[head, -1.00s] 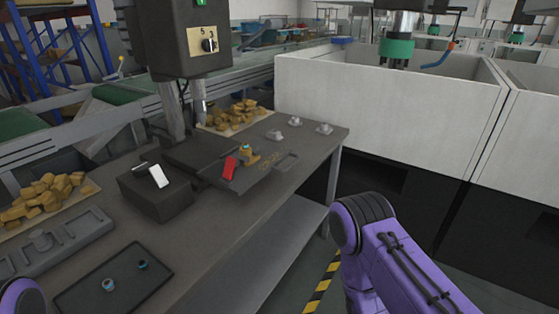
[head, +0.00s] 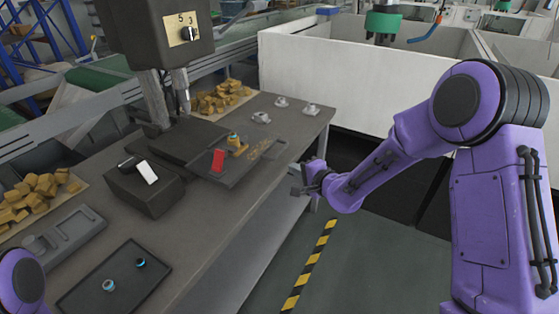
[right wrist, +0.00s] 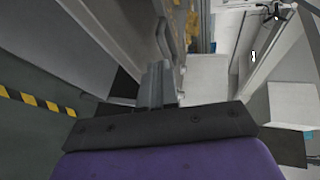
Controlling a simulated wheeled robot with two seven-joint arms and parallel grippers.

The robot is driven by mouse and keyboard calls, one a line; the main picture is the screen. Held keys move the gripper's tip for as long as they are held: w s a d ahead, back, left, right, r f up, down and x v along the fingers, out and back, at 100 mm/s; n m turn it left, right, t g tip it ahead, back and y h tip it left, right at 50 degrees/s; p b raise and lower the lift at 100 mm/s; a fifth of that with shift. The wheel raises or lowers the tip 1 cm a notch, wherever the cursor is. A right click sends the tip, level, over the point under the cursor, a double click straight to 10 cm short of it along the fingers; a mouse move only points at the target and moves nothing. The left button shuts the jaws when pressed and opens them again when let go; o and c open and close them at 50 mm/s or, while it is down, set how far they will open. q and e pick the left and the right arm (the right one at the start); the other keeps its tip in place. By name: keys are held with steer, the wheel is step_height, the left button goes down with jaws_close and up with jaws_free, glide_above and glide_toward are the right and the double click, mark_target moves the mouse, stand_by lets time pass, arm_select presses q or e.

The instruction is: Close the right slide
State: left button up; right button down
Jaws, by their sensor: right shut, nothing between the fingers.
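The right slide (head: 255,161) is a flat dark plate that sticks out from the dark press base (head: 184,141) toward the table's right edge. A red block (head: 218,161) and a brass-coloured part with a blue ring (head: 236,144) are on it. My right gripper (head: 297,181) is just off the table's right edge, beyond the slide's outer end and apart from it. It is shut and empty. In the right wrist view its fingers (right wrist: 156,84) are together, with a grey edge close by. My left gripper is out of view; only a purple arm part shows at the lower left.
A black box (head: 145,190) with a white-faced lever stands left of the slide. A dark tray (head: 115,283) with two small ringed parts lies at the front. Small grey fittings (head: 312,109) stand at the back right. White-walled bins (head: 330,80) stand behind.

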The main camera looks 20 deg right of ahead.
mark_target(274, 159)
steer(key=p+x, duration=0.1)
steer(key=x, duration=0.8)
steer(key=shift+w+p, duration=0.1)
steer(key=shift+p, duration=0.2)
steer(key=shift+w, duration=0.1)
